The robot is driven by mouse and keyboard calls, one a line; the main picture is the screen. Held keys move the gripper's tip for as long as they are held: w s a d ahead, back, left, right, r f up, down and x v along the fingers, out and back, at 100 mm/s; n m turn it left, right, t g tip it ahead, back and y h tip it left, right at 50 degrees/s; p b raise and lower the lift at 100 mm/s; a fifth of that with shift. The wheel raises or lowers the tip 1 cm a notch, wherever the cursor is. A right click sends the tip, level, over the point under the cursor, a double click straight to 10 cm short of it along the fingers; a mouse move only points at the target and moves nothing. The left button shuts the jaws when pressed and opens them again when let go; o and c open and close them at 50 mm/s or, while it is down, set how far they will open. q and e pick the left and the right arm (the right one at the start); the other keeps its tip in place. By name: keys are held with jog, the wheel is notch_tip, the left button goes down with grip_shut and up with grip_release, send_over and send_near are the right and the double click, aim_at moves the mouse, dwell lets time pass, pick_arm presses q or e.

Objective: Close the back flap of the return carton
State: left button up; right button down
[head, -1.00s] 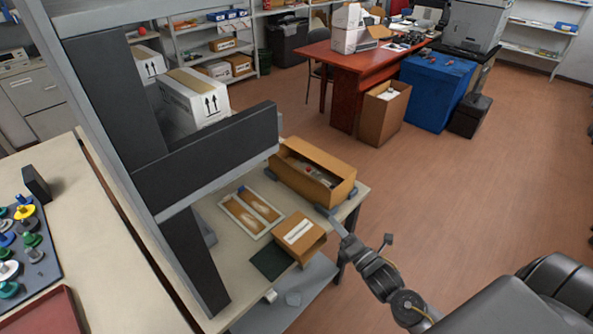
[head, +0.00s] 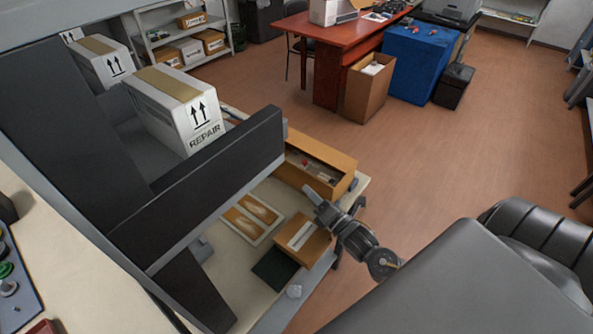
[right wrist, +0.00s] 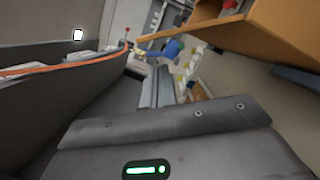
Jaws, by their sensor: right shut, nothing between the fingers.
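The long brown carton (head: 338,187) stands open on the far part of the packing table, partly hidden by a dark beam. Things lie inside it, one with a red spot. I cannot make out its back flap clearly from its walls. My right gripper (head: 309,192) is shut and empty, at the carton's near side and above the table; contact cannot be told. In the right wrist view, the shut fingers (right wrist: 163,85) point away from the camera, and a brown cardboard panel (right wrist: 262,32) crosses the upper right. My left gripper is not in view.
A smaller brown box (head: 318,246) with a pale strip, a tray with two brown pieces (head: 252,214) and a dark mat (head: 274,270) lie nearer. A dark beam (head: 215,172) crosses the left, before a white REPAIR box (head: 165,112).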

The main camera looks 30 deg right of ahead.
jog(key=w+a+r+p, duration=0.1)
jog(key=w+p, duration=0.2)
jog(key=w, duration=0.6)
jog(key=shift+w+r, duration=0.1)
jog(key=shift+w, duration=0.1)
